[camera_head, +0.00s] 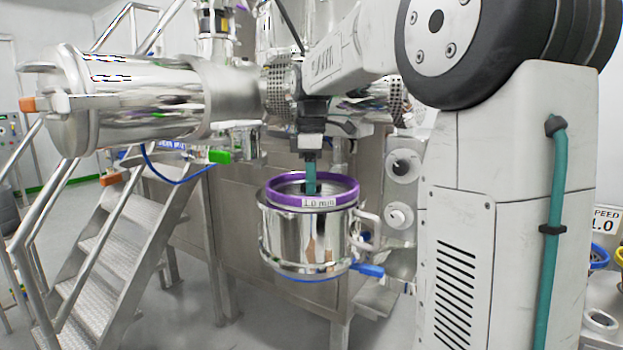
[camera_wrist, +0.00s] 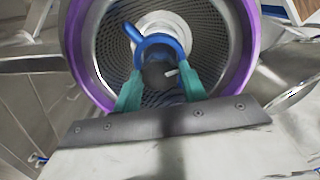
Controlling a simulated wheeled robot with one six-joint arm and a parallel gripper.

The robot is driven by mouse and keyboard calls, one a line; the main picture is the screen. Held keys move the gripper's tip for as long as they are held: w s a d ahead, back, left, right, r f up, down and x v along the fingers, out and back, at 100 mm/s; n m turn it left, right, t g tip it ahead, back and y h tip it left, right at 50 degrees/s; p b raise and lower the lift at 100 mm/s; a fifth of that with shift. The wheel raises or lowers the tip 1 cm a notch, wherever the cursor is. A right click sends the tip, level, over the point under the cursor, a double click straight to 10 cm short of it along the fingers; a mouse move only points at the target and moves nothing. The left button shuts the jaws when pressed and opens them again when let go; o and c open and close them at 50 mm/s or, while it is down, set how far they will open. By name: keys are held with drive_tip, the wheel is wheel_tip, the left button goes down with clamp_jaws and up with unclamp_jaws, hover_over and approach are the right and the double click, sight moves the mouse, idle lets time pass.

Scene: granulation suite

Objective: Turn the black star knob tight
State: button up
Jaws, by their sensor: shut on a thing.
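A black star knob (camera_wrist: 157,76) sits at the centre of the steel vessel's opening in the wrist view, with a blue ring-shaped part (camera_wrist: 158,42) just beyond it. My gripper (camera_wrist: 160,88) has its teal fingers on either side of the knob and is shut on it. In the head view my gripper (camera_head: 310,184) points straight down into the opening; the knob is mostly hidden there. The knob's lobes are partly covered by the fingers, and I cannot tell how tight it is.
A purple ring (camera_head: 345,189) labelled 1.0 mm tops the steel vessel (camera_head: 305,238); a perforated screen (camera_wrist: 112,62) lines its inside. A blue-handled valve (camera_head: 368,270) and a side handle (camera_head: 369,232) stick out at right. Metal stairs (camera_head: 105,250) stand at left, a horizontal steel cylinder (camera_head: 150,100) above.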

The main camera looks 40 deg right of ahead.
drive_tip(key=m, duration=0.4)
drive_tip(key=shift+m, duration=0.3)
drive_tip(key=m, duration=0.3)
drive_tip(key=shift+m, duration=0.4)
drive_tip(key=m, duration=1.2)
drive_tip(key=shift+m, duration=0.3)
drive_tip(key=m, duration=0.3)
drive_tip(key=shift+m, duration=0.3)
drive_tip(key=m, duration=0.3)
drive_tip(key=shift+m, duration=2.1)
